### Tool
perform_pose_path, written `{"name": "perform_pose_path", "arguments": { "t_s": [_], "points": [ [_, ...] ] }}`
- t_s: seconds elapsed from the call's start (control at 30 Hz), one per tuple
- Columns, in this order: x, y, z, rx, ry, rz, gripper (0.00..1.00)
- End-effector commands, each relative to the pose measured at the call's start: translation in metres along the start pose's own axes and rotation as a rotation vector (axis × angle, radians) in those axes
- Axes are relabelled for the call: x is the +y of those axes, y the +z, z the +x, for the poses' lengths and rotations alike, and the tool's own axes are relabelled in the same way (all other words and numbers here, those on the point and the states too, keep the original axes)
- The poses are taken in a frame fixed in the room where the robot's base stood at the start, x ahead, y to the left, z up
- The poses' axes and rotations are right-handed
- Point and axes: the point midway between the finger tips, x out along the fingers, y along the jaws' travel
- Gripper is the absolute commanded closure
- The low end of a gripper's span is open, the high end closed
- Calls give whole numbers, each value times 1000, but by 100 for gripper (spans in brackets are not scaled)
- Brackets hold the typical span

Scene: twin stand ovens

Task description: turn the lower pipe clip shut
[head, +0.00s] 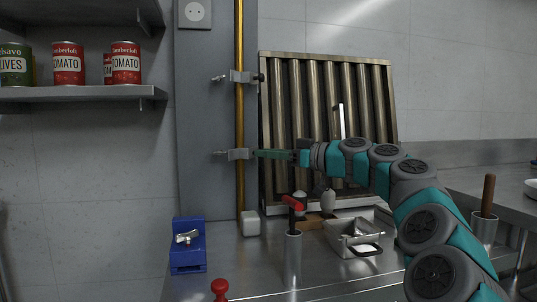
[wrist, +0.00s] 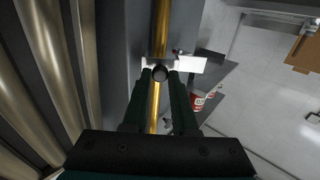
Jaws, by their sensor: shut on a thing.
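The lower pipe clip (head: 238,154) is a pale metal bracket around the vertical brass pipe (head: 240,115). A small bolt end sticks out to its left. My gripper (head: 258,154) comes in level from the right and meets the clip's right side. In the wrist view the clip (wrist: 188,65) lies across the pipe (wrist: 161,25), and my gripper (wrist: 160,78) is shut on the clip's dark round knob (wrist: 160,72). The fingers hide part of the pipe. I cannot tell how far the knob is turned.
The upper pipe clip (head: 240,77) sits higher on the same pipe. A ribbed metal filter panel (head: 328,66) leans on the wall behind my arm. Below are a blue stand (head: 188,258), a white block (head: 250,223), a red-handled tool (head: 293,203) and a metal pan (head: 352,236).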

Motion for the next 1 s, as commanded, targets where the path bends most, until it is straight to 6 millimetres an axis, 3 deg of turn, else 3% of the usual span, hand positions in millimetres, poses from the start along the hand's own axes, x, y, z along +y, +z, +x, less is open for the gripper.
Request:
{"name": "perform_pose_path", "arguments": {
  "t_s": [0.73, 1.0],
  "points": [
    [-1, 2, 0, -1, 5, 0, 100],
    [-8, 8, 4, -2, 100, -1, 100]
  ]
}}
